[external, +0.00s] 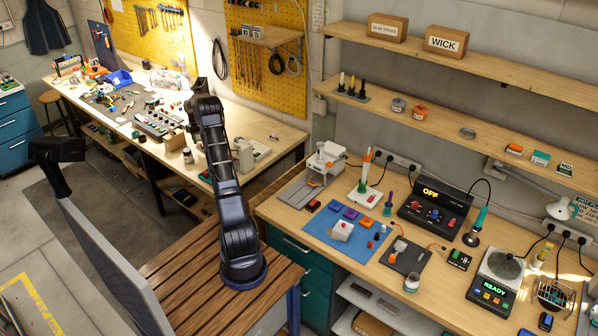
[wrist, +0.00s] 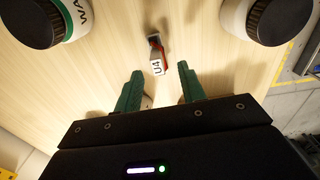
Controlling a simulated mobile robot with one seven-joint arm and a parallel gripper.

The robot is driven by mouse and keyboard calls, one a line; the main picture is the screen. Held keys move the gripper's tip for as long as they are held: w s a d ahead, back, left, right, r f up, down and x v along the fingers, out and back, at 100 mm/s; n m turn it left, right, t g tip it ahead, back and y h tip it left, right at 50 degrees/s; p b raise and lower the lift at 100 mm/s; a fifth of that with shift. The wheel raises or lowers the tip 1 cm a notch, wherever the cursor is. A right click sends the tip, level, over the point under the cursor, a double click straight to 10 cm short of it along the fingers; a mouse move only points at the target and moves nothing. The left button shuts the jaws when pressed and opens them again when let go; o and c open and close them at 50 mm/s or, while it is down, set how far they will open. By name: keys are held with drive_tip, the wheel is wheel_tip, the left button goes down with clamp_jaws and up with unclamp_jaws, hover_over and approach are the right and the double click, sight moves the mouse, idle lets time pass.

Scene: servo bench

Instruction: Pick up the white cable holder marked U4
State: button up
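In the wrist view, the small white cable holder marked U4 (wrist: 157,67) is on the pale wooden bench top. Its dark slot and a bit of orange-red show behind the lettered face. My gripper (wrist: 160,73) has two green fingers standing apart, with the holder ahead of the gap between them, near the fingertips. Nothing is held between the fingers. I cannot tell how high the fingers are above the bench. In the external view my arm reaches over the back-left bench, and I cannot make out the holder or the fingers there.
In the wrist view, a white container with a black lid (wrist: 38,20) stands left of the holder, and another black-lidded one (wrist: 281,18) stands right. The bench edge and floor (wrist: 289,106) lie at the right.

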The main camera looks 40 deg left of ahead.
sight(200, 143)
wheel_tip(200, 143, down, 4)
drive_tip(key=shift+w+d, duration=0.15)
clamp_jaws()
drive_tip(key=shift+r, duration=0.1)
